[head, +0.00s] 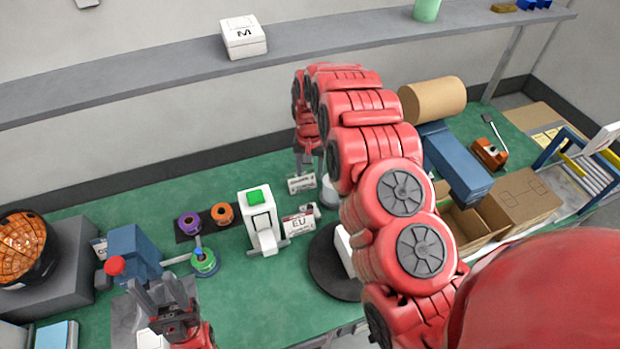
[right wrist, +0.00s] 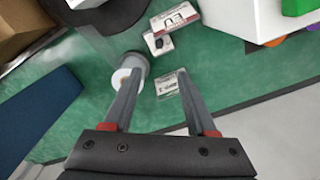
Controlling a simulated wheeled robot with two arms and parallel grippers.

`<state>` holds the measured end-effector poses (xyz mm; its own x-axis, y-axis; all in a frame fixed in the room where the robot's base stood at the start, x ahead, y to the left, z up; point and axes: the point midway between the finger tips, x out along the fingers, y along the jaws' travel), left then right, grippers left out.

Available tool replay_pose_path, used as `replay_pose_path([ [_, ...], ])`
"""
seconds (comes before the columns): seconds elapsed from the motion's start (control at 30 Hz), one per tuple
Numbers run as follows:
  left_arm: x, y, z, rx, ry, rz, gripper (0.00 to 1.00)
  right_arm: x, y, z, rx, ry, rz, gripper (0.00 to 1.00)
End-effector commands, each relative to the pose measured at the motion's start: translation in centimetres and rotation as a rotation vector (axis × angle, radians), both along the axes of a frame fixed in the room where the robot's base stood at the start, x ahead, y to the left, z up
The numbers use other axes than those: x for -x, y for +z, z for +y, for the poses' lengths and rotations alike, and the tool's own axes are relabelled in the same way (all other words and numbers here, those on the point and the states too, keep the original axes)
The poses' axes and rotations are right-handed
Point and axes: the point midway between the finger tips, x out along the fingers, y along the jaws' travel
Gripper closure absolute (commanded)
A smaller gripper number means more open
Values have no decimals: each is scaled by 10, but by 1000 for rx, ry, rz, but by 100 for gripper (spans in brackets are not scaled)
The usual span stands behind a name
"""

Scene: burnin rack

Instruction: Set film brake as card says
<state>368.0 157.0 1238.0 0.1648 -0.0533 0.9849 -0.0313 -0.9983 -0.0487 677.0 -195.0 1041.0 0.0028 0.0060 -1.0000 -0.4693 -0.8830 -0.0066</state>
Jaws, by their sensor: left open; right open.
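A small printed card (head: 301,183) lies or stands on the green bench below my right gripper (head: 309,160). In the right wrist view the card (right wrist: 167,84) shows between the fingertips of that gripper (right wrist: 159,74), which is open and empty; its text is too small to read surely. Beside the card is a grey cylinder with a white centre (right wrist: 130,80), partly hidden by a finger; I cannot tell whether it is the film brake. A larger card marked "EU" (head: 298,223) stands beside a white device with a green top (head: 261,222). My left gripper (head: 165,292) is open at the lower left.
A black round plate (head: 325,272) lies partly behind my right arm. Purple (head: 188,223), orange (head: 222,213) and green (head: 204,263) spools are left of the white device. A blue block (head: 455,165) and open cardboard box (head: 460,222) are at the right. A shelf (head: 330,33) runs above.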

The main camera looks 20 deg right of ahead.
Motion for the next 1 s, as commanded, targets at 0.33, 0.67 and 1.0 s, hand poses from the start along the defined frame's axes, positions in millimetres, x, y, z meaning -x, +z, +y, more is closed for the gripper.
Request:
replay_pose_path([
  [0.33, 0, 2, 0, 0, 0, 0, 50, -32, -13, -6, -47, 107, -1, 43],
  [0.67, 0, 3, 0, 0, 0, 0, 50, -25, -7, -8, -42, 384, -17, 43],
  [1.0, 0, 3, 0, 0, 0, 0, 50, 2, 1, 0, 3, 616, -3, 43],
])
